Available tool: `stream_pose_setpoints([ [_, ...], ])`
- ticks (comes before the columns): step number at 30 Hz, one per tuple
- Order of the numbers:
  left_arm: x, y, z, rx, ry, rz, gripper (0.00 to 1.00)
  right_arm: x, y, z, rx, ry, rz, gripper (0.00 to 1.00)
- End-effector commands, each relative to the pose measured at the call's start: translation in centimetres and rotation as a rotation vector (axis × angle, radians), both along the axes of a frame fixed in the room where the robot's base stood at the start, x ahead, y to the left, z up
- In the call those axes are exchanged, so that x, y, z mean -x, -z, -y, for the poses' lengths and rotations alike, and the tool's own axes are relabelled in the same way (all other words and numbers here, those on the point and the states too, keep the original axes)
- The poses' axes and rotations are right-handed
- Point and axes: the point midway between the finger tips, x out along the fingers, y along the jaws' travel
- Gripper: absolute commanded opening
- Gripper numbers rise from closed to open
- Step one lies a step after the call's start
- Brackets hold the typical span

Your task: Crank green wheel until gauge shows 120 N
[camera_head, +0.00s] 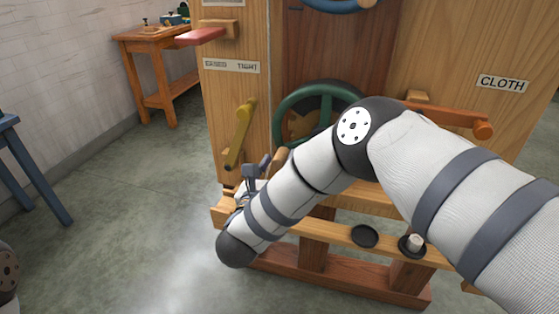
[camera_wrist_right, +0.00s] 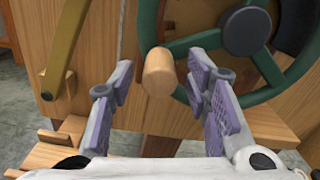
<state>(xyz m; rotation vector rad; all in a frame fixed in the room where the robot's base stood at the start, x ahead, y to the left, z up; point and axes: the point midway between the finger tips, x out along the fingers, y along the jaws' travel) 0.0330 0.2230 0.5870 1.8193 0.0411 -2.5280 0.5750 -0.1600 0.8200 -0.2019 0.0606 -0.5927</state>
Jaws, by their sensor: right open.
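The green wheel (camera_head: 300,96) is upright on the front of the wooden machine, partly hidden behind my right arm in the head view. In the right wrist view, the wheel (camera_wrist_right: 148,28) fills the upper right, with a dark hub and a light wooden crank handle (camera_wrist_right: 158,74) at its rim. My right gripper (camera_wrist_right: 160,92) is open, its purple-padded fingers apart on either side of the handle's end. In the head view this gripper (camera_head: 257,168) is small and partly hidden by my own wrist. I see no gauge. My left gripper is out of view.
A yellow lever (camera_head: 241,130) stands left of the wheel, below an "EASED TIGHT" label (camera_head: 231,66). A blue wheel (camera_head: 335,4) is above, and an orange lever (camera_head: 455,116) is at right. A ledge below holds dark round cups (camera_head: 365,236).

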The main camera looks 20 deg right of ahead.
Motion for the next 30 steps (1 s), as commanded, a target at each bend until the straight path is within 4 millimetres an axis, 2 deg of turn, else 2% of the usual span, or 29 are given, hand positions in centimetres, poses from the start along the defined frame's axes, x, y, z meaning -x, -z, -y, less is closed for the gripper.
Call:
stream_pose_setpoints([
  [4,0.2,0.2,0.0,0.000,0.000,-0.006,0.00,-1.3,0.1,0.9,0.000,0.000,-0.001,0.44],
  [12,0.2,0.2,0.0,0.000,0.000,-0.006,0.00,-1.6,0.0,1.1,0.002,0.000,-0.001,0.44],
  [14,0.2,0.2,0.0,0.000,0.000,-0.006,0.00,-1.6,0.0,1.1,0.002,0.000,-0.001,0.32],
  [18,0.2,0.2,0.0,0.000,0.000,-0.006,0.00,-1.5,0.0,1.1,0.002,0.000,-0.001,0.01],
  [26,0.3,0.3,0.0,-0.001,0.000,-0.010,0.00,-1.7,0.1,1.1,-0.003,0.000,0.000,0.00],
  [30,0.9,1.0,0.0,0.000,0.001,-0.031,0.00,-2.7,0.3,1.1,-0.026,0.001,0.012,0.00],
])
